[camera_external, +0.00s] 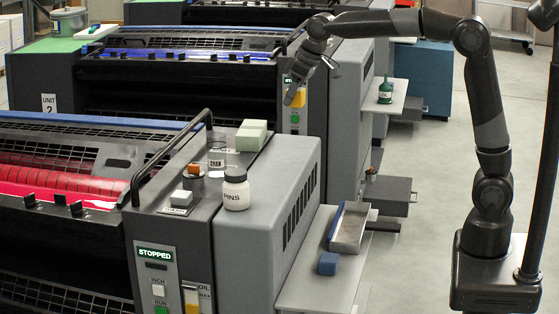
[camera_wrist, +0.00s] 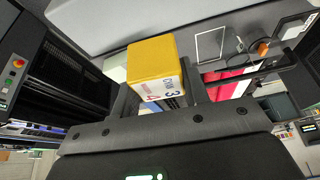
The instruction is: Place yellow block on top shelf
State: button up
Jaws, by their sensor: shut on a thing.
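The yellow block (camera_wrist: 152,58) sits between the two dark fingers of my gripper (camera_wrist: 158,88) in the wrist view. Its plain yellow face shows, and a white side carries dark and red printing. In the external view my gripper (camera_external: 298,88) hangs in front of the control panel of the second press unit. A yellow patch shows at its tip, but I cannot tell block from panel there. Side shelves stand along the units: a grey upper shelf (camera_external: 404,109) beside the second unit, and a shelf (camera_external: 297,287) beside the near unit. I cannot tell which is the top shelf.
A green bottle (camera_external: 385,91) stands on the grey upper shelf. A metal tray (camera_external: 349,228) and a blue block (camera_external: 328,264) are on the near shelf. A white PINS jar (camera_external: 236,190) and pale green block (camera_external: 251,135) stand on the near unit. A handrail (camera_external: 160,158) rises there.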

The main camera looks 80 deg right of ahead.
jog(key=s+a+n+y, duration=0.1)
jog(key=s+a+n, duration=0.3)
jog(key=a, duration=0.8)
jog(key=n+y, duration=0.1)
send_over(295, 293)
jog(key=s, duration=0.1)
jog(key=f, duration=3.4)
jog(key=shift+s+d+f, duration=0.2)
jog(key=shift+d, duration=0.2)
jog(key=shift+f, duration=1.95)
jog(key=o, duration=0.5)
jog(key=shift+f+g, duration=0.2)
jog(key=shift+g, duration=0.1)
jog(key=o, duration=0.5)
jog(key=shift+c, duration=0.2)
